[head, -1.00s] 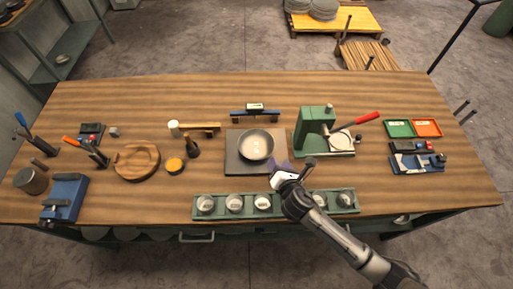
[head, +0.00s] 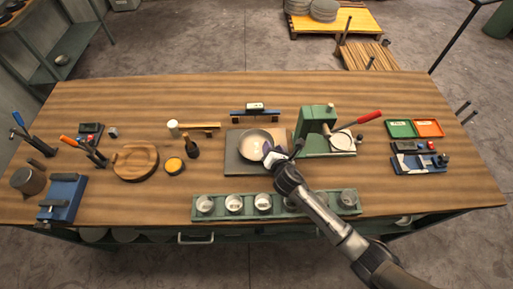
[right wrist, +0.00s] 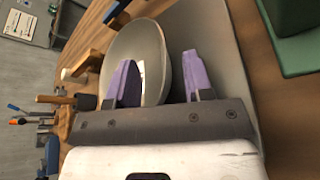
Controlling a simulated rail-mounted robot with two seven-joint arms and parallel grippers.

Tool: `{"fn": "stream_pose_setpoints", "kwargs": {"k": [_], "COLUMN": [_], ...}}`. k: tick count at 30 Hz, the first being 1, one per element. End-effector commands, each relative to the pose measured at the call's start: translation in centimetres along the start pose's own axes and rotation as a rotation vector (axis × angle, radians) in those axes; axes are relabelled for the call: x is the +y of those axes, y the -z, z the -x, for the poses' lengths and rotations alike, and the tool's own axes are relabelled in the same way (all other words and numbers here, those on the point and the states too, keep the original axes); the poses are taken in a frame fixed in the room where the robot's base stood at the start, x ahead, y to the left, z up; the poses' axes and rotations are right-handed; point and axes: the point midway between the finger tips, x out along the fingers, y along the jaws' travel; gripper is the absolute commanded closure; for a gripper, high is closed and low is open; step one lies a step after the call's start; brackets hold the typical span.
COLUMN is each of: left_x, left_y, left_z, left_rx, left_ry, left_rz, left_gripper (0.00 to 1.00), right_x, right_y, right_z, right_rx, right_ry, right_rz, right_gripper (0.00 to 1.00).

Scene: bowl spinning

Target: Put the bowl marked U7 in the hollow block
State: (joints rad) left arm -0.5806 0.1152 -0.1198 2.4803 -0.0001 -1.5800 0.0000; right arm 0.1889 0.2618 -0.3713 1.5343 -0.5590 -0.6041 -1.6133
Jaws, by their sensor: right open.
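A grey bowl (head: 254,139) sits on a dark square plate (head: 238,167) in the middle of the bench. Its mark is not legible. My right gripper (head: 271,156) is at the bowl's near right side with no firm hold visible. In the right wrist view its purple fingers (right wrist: 160,66) are apart, with the bowl's rim (right wrist: 166,82) between them. One finger overlaps the bowl and the other is outside it. A round wooden block with a hollow (head: 136,160) lies on the left. My left gripper is not in view.
A green rack (head: 219,213) with several small cups runs along the front edge. A green press (head: 316,128) with a red handle stands right of the plate.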

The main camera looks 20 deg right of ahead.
Motion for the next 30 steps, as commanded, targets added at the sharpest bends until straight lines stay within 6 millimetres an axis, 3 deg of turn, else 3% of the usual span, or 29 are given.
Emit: {"fn": "stream_pose_setpoints", "kwargs": {"k": [7,21,30], "left_x": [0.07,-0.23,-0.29], "left_y": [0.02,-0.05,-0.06], "left_z": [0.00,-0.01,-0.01], "left_rx": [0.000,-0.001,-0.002], "left_ry": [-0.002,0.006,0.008], "left_rz": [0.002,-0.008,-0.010], "left_gripper": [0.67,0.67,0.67], "right_x": [0.01,-0.03,-0.01], "right_y": [-0.03,0.00,-0.02], "right_z": [-0.07,-0.05,-0.05], "right_rx": [0.000,0.000,0.000], "right_ry": [0.000,0.000,0.000], "right_rz": [0.000,0.000,0.000], "right_gripper": [0.54,0.99,1.00]}}
